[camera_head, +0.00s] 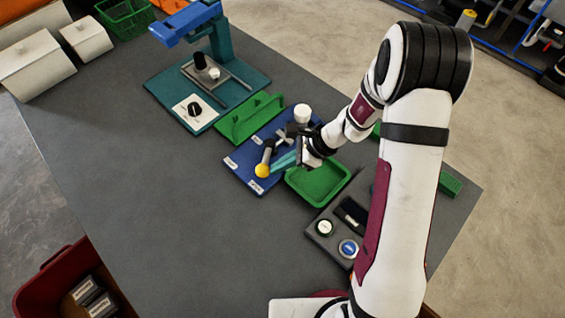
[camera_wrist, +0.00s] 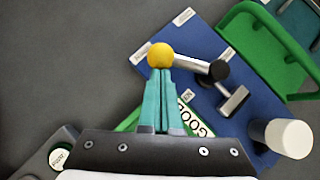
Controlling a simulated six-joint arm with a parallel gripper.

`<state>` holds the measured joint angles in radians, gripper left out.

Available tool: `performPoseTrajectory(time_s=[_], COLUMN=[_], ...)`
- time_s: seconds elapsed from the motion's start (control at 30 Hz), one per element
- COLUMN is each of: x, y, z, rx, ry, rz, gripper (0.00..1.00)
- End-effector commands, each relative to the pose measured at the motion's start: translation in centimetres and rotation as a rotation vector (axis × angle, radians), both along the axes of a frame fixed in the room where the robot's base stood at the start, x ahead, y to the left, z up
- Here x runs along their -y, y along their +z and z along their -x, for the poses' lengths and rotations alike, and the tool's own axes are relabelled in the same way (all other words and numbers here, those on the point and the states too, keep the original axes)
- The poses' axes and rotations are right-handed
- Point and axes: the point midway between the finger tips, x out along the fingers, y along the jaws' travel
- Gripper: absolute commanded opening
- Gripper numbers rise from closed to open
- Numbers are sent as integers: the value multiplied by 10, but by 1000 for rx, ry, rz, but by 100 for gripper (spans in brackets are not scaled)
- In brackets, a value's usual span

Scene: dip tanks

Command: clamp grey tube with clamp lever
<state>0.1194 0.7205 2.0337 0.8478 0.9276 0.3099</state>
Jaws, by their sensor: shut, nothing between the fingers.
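The clamp lever has a yellow ball knob (camera_head: 262,171) and a silver-grey shaft. It lies over the blue board (camera_head: 238,162). In the wrist view the knob (camera_wrist: 160,54) is at the shaft's left end, and a black pivot (camera_wrist: 219,70) is at the right end. A grey T-shaped metal part (camera_wrist: 234,101) sits beside the pivot. A white cylinder (camera_wrist: 289,138) stands at the board's right. I cannot clearly pick out the grey tube. My gripper (camera_head: 271,169) is shut and empty, its teal fingertips (camera_wrist: 160,72) right at the knob; contact is unclear.
A green tray (camera_head: 289,182) is below my gripper. A green rack (camera_head: 247,122) adjoins the board. A teal-based stand (camera_head: 160,88) with a blue top is farther back. A grey holder with round labelled caps (camera_head: 317,239) is near my arm.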

Motion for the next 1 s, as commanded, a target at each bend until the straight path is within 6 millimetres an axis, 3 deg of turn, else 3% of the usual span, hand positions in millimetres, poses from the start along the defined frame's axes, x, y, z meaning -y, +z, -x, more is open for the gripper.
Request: performPoseTrajectory(time_s=[0.37, 1.0], x=[-17, -66], y=[0, 0], z=[4, -6], rx=[-1, -1], ry=[-181, -174], rz=[1, 0], gripper=[0, 0])
